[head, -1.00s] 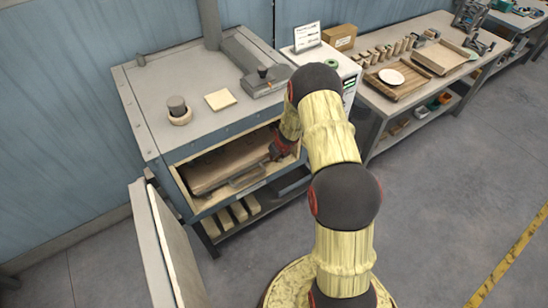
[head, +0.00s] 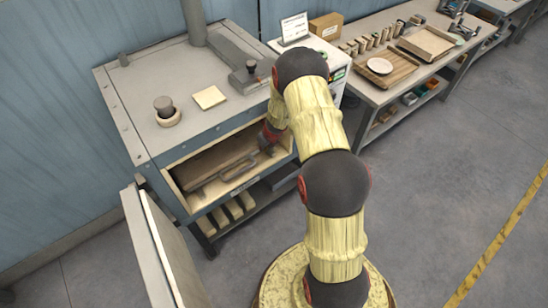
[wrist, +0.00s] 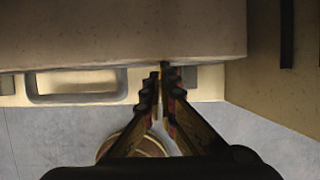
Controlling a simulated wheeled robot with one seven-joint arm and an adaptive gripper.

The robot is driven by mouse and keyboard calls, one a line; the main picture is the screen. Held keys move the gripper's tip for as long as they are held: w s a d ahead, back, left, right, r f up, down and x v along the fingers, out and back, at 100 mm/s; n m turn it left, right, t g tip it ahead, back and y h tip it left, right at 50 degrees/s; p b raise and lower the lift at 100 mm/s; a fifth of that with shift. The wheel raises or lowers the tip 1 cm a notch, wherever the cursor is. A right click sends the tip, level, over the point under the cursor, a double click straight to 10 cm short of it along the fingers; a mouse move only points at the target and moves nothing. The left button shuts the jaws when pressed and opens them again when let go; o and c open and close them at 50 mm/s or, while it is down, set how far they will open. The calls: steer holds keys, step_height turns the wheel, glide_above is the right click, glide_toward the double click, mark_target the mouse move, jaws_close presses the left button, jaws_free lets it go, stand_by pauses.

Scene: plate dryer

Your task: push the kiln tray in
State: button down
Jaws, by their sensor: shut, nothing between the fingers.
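The kiln tray (head: 212,166) is a brown, wood-like slab lying level inside the open kiln chamber. Its loop handle (head: 238,170) sits at the front, near the chamber mouth. In the wrist view the tray (wrist: 120,38) fills the top, with the handle (wrist: 75,97) at left. My gripper (head: 266,144) reaches into the right part of the opening, right of the handle. In the wrist view my gripper (wrist: 162,80) is shut and empty, its tips at the tray's front edge. Whether they touch it I cannot tell.
The kiln (head: 130,110) is a grey-blue box with a pale-lined chamber. Its open door (head: 150,245) stands at lower left. The chamber's side wall (wrist: 275,70) is close on the right in the wrist view. A workbench (head: 372,92) stands to the right. The floor in front is clear.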

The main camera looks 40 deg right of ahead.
steer(key=s+r, duration=0.3)
steer(key=s, duration=1)
steer(key=shift+s+d+r, duration=0.2)
steer(key=shift+s+d, duration=0.05)
steer(key=shift+s, duration=0.15)
